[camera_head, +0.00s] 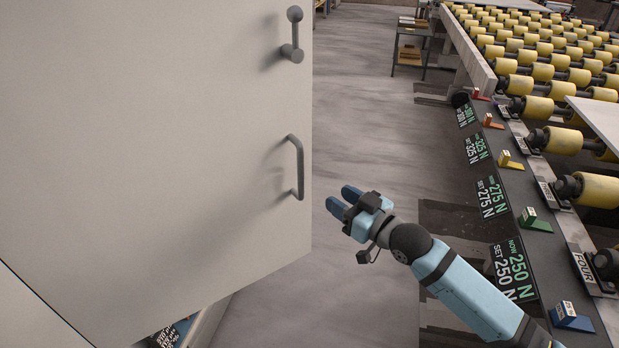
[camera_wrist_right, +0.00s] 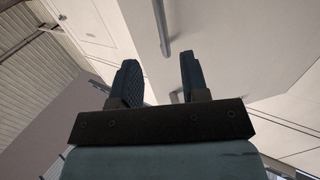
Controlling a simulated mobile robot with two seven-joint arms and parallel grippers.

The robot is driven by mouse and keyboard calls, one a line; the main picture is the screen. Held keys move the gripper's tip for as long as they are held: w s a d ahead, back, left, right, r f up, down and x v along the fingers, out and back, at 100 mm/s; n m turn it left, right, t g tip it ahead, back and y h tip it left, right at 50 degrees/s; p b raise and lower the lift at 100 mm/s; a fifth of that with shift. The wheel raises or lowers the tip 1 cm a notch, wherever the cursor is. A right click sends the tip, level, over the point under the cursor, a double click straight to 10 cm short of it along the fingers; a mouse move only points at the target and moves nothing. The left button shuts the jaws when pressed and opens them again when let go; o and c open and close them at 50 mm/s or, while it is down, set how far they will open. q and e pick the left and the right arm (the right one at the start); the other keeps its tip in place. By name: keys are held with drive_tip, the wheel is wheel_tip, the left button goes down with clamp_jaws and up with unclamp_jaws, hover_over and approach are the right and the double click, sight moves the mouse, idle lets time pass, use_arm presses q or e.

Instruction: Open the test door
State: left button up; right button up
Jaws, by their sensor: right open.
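The test door (camera_head: 150,150) is a large pale panel filling the left of the head view. A grey vertical bar handle (camera_head: 298,168) sits near its right edge. A grey lever-like fitting (camera_head: 294,35) is mounted above it. My right gripper (camera_head: 340,200) is open and empty, just right of and slightly below the bar handle, apart from it. In the right wrist view my right gripper (camera_wrist_right: 157,72) shows two spread dark fingers, with a grey bar (camera_wrist_right: 162,30) beyond them on a pale panel (camera_wrist_right: 215,40). My left gripper is not in view.
A roller conveyor (camera_head: 545,60) with yellow rollers runs along the right. Its dark side rail carries number plates (camera_head: 490,196) and coloured blocks (camera_head: 535,220). A small cart (camera_head: 410,50) stands at the back. The grey floor (camera_head: 375,120) between door and conveyor is clear.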

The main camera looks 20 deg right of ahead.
hover_over(301, 195)
drive_tip(key=shift+w+d, duration=0.1)
drive_tip(key=shift+w, duration=0.25)
clamp_jaws()
